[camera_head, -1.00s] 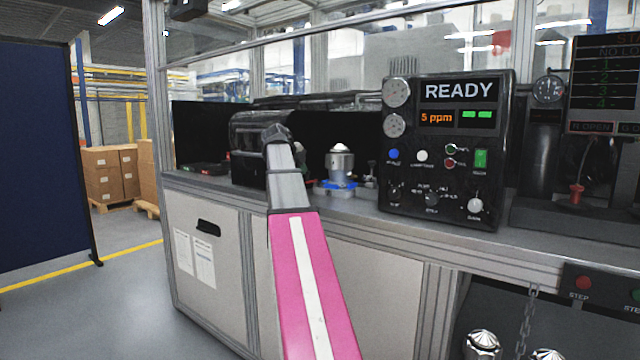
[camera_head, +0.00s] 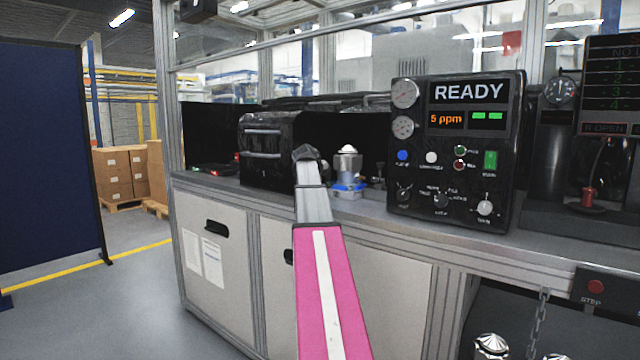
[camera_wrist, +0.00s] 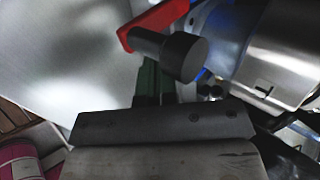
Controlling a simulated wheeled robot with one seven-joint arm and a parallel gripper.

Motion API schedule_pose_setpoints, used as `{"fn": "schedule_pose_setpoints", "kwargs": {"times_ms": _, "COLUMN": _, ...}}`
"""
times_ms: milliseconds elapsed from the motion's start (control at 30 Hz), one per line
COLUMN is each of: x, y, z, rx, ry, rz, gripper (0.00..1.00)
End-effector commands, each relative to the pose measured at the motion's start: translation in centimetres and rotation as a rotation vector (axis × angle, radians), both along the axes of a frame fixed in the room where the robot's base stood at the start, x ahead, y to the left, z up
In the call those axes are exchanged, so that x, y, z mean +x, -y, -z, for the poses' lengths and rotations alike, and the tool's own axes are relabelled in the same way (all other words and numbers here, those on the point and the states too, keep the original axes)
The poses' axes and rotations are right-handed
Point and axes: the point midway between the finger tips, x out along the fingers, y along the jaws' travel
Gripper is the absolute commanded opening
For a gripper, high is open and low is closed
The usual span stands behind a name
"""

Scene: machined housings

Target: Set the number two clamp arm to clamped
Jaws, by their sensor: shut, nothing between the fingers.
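In the wrist view a red clamp arm (camera_wrist: 160,18) with a dark cylindrical tip (camera_wrist: 183,57) reaches across the top middle. No number is readable on it. A shiny metal housing (camera_wrist: 275,50) stands to its right. My gripper (camera_wrist: 152,82) is shut and empty, its greenish fingers just below the red arm and partly hidden by its dark tip; I cannot tell whether they touch it. In the head view the housing (camera_head: 347,166) stands on a blue fixture (camera_head: 348,190), just right of my arm's end. The clamp arms are too small to tell there.
A black control panel (camera_head: 455,150) reading READY stands right of the fixture. A black box-shaped unit (camera_head: 268,150) stands to the left. The bench's metal front edge (camera_head: 400,230) runs below them. Small fittings lie close around the housing.

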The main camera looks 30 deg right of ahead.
Motion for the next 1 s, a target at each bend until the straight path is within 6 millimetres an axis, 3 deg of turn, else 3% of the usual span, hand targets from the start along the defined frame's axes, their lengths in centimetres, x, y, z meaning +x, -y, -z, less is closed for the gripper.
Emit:
{"fn": "schedule_pose_setpoints", "kwargs": {"times_ms": 200, "x": 0.5, "y": 1.1, "z": 0.0, "rx": 0.0, "ry": 0.001, "rz": -0.001, "gripper": 0.0}}
{"fn": "schedule_pose_setpoints", "kwargs": {"times_ms": 1000, "x": 0.1, "y": 1.7, "z": 0.0, "rx": 0.0, "ry": 0.0, "rz": -0.001, "gripper": 0.0}}
